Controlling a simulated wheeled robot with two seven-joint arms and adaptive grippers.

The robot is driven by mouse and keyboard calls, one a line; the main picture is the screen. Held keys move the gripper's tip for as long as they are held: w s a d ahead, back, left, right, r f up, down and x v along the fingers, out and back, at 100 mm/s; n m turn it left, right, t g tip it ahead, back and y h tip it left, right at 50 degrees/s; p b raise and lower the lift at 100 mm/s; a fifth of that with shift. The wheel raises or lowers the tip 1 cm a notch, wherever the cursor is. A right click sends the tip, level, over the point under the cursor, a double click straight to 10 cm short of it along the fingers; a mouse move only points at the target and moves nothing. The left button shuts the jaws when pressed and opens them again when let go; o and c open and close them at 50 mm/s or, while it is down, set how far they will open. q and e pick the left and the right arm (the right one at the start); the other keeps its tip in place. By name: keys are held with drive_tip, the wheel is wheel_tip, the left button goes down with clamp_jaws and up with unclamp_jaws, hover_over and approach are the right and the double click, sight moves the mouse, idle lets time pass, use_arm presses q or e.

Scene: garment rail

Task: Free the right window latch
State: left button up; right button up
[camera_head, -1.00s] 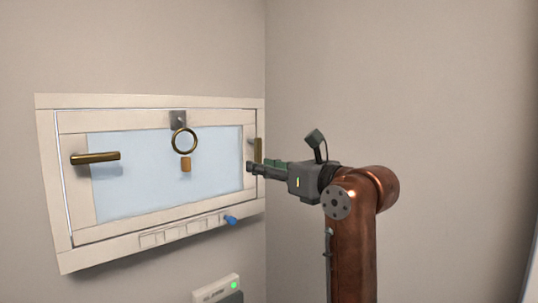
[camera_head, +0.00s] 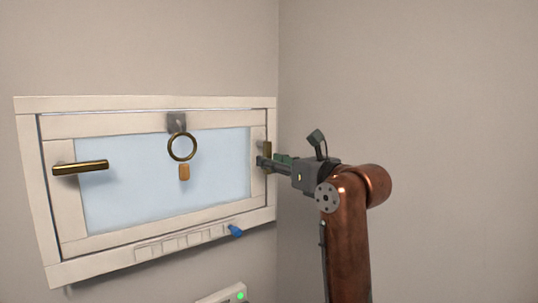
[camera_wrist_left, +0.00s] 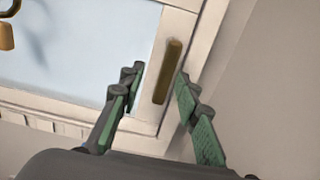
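The right window latch (camera_head: 268,151) is a brass bar standing about upright on the right side of the window frame (camera_head: 150,102). It also shows in the left wrist view (camera_wrist_left: 168,72). My left gripper (camera_head: 263,164) is at this latch, its fingers partly covering the lower part in the head view. In the left wrist view my left gripper (camera_wrist_left: 158,80) is open, with one green-padded finger on each side of the latch; I cannot tell whether either touches it. My right gripper is not in view.
A second brass latch (camera_head: 80,167) lies level on the window's left side. A brass ring (camera_head: 182,147) hangs from a grey plate at the top, with an orange tag (camera_head: 184,172) below. A blue knob (camera_head: 235,230) sits at the lower right. A wall stands close on the right.

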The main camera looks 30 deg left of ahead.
use_arm(q)
drive_tip(key=shift+w+a+f, duration=0.1)
drive_tip(key=shift+w+a, duration=0.45)
drive_tip(key=shift+a, duration=0.2)
drive_tip(key=shift+w+f, duration=0.15)
drive_tip(key=shift+w, duration=0.15)
drive_tip(key=c, duration=0.4)
drive_tip(key=shift+c, duration=0.7)
drive_tip(key=shift+s+a, duration=0.1)
drive_tip(key=shift+s, duration=0.05)
clamp_jaws()
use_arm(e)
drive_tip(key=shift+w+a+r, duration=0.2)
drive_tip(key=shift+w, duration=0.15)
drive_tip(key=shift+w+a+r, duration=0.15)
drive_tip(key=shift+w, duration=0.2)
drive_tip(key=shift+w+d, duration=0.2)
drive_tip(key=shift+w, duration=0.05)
